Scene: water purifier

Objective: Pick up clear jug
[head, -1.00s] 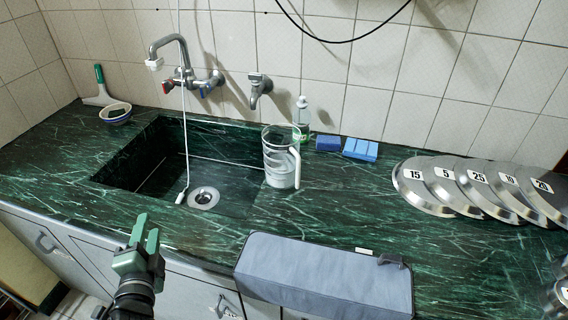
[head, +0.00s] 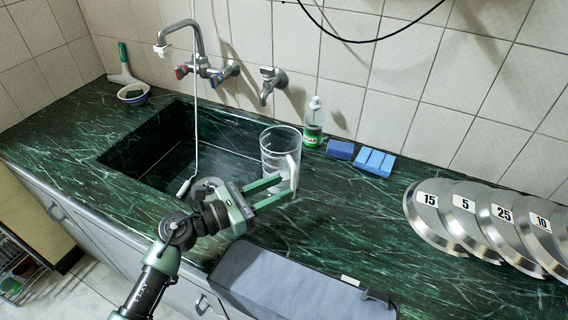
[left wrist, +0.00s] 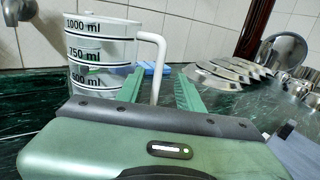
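The clear jug (head: 279,146) stands upright on the counter at the right edge of the sink. It has a white handle (head: 294,168) on its right side. In the left wrist view the jug (left wrist: 95,47) shows black volume marks, and its lower part is hidden behind my gripper. My left gripper (head: 287,185) is open, its green fingers reaching toward the handle. In the left wrist view the handle (left wrist: 155,62) shows between the two fingers (left wrist: 160,90); I see no grip on it. My right gripper is not in view.
A green soap bottle (head: 314,123) and blue sponges (head: 373,162) stand behind and right of the jug. Numbered metal lids (head: 430,215) lie at the right. A grey-blue padded case (head: 300,285) lies at the counter's front edge. The sink (head: 150,160) opens left of the jug.

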